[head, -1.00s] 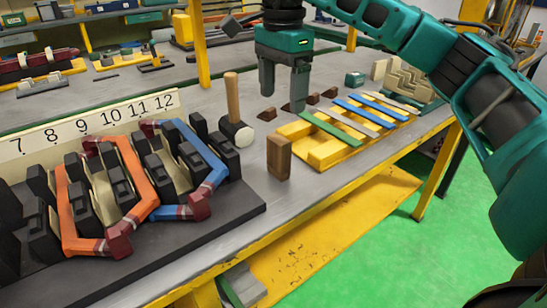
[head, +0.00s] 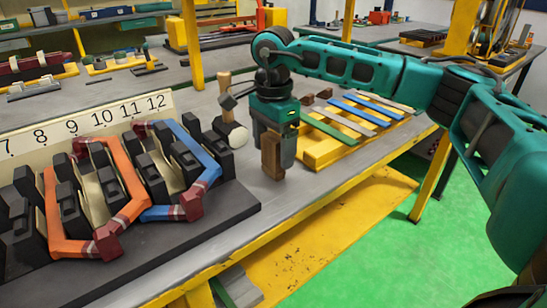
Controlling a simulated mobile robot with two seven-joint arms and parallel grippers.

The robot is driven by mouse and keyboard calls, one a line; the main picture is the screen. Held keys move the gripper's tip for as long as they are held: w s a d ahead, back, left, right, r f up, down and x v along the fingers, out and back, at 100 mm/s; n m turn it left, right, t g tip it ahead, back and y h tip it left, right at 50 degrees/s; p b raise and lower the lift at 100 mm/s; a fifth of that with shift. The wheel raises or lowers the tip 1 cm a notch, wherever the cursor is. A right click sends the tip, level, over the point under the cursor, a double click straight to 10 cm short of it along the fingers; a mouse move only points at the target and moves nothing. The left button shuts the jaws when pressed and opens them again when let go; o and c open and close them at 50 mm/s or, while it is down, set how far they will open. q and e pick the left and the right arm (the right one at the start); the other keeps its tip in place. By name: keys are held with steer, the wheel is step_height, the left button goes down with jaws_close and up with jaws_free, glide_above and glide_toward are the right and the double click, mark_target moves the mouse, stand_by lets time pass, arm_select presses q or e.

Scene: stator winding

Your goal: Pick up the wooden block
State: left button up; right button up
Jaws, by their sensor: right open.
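The wooden block (head: 271,160) stands upright on the grey bench, to the right of the mallet. My right gripper (head: 276,150) points straight down over it, with its fingers around or beside the block's upper part. The gripper is open; one finger shows to the right of the block, and from this view I cannot tell whether either finger touches it. The block's top is partly hidden by the gripper. My left gripper is not in view.
A mallet (head: 234,134) stands just left of the block. A yellow rack (head: 325,156) with coloured strips lies close on the right. The stator fixture with orange (head: 128,181) and blue coils fills the front left. The bench's yellow front edge (head: 300,203) is near.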

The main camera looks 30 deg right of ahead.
steer(key=shift+c, duration=0.5)
steer(key=c, duration=1.3)
